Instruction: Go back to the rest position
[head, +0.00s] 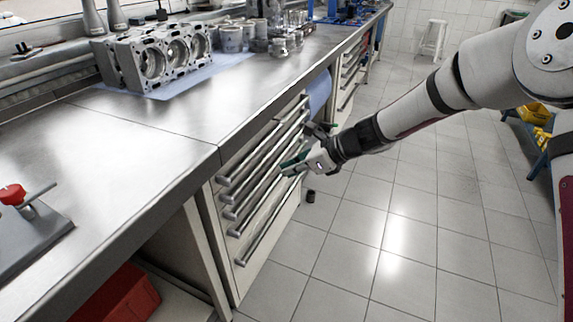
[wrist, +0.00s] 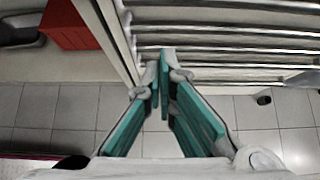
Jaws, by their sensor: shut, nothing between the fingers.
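My gripper (head: 293,164) is in front of the drawer cabinet (head: 213,203) in the head view, close to the drawer handles. Its green-padded fingers come together at the tips in the wrist view (wrist: 164,58), with nothing between them. The drawers look closed. In the wrist view, the long metal drawer handles (wrist: 240,56) lie just beyond the fingertips and to the right. I cannot tell whether the fingers touch a handle.
The metal workbench (head: 170,125) runs along the left, with engine blocks (head: 150,55) on it. A red box (head: 118,292) sits under the bench. A blue rack (head: 530,135) with yellow bins stands at right.

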